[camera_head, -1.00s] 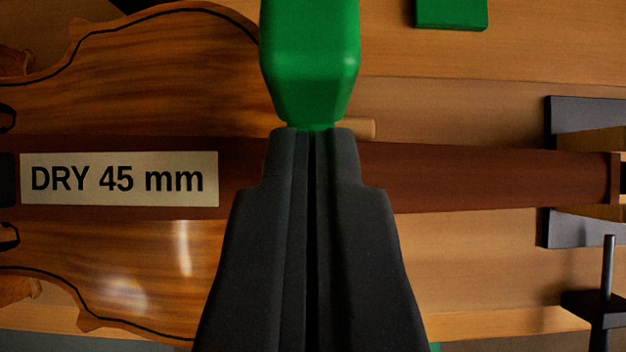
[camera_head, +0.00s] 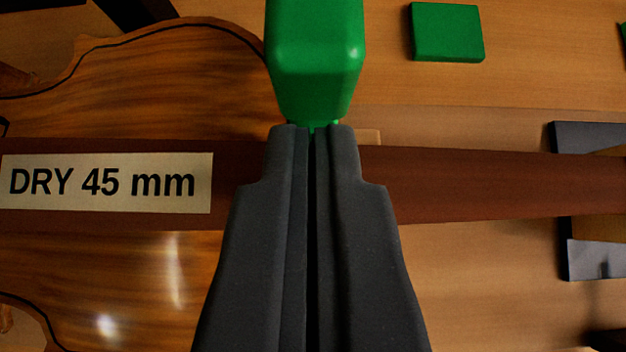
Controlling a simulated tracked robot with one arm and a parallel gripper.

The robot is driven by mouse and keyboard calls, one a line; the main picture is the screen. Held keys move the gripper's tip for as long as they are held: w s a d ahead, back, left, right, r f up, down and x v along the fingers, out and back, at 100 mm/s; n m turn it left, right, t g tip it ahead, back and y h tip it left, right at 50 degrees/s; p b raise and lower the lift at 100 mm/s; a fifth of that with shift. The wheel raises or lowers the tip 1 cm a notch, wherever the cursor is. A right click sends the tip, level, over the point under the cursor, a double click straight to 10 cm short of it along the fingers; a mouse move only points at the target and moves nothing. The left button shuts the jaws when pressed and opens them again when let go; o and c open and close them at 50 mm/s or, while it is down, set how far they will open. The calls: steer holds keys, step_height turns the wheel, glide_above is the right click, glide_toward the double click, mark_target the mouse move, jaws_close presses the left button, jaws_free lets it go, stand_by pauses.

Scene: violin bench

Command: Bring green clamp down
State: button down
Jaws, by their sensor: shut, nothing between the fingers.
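The green clamp part (camera_head: 315,60), a smooth rounded block, stands at the top middle, directly past my fingertips. Its lower end tapers to a narrow green bit at the tips. My gripper (camera_head: 312,130) is shut, its two dark fingers close together with a thin dark gap and nothing between them. I cannot tell whether the tips touch the green part. The rest of the clamp is out of frame or hidden.
A violin body (camera_head: 150,85) lies at left under a dark red-brown neck strip (camera_head: 470,185). A label (camera_head: 105,182) on it reads "DRY 45 mm". A flat green block (camera_head: 446,32) lies on the wooden bench (camera_head: 540,75). Dark grey supports (camera_head: 590,137) flank the neck at right.

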mark_target(309, 64)
step_height(309, 64, up, 4)
steer(key=shift+f+p, duration=0.1)
steer(key=shift+p, duration=0.45)
steer(key=v, duration=1)
steer(key=d+r+t, duration=0.3)
steer(key=d+r, duration=0.8)
steer(key=r, duration=0.3)
steer(key=s+d+r+t, duration=0.1)
steer(key=d+r+t, duration=0.2)
steer(key=d+r, duration=0.7)
step_height(309, 64, up, 4)
steer(key=shift+s+d+f+p, duration=0.1)
steer(key=shift+s+d+p, duration=0.15)
steer(key=shift+d+p, duration=0.15)
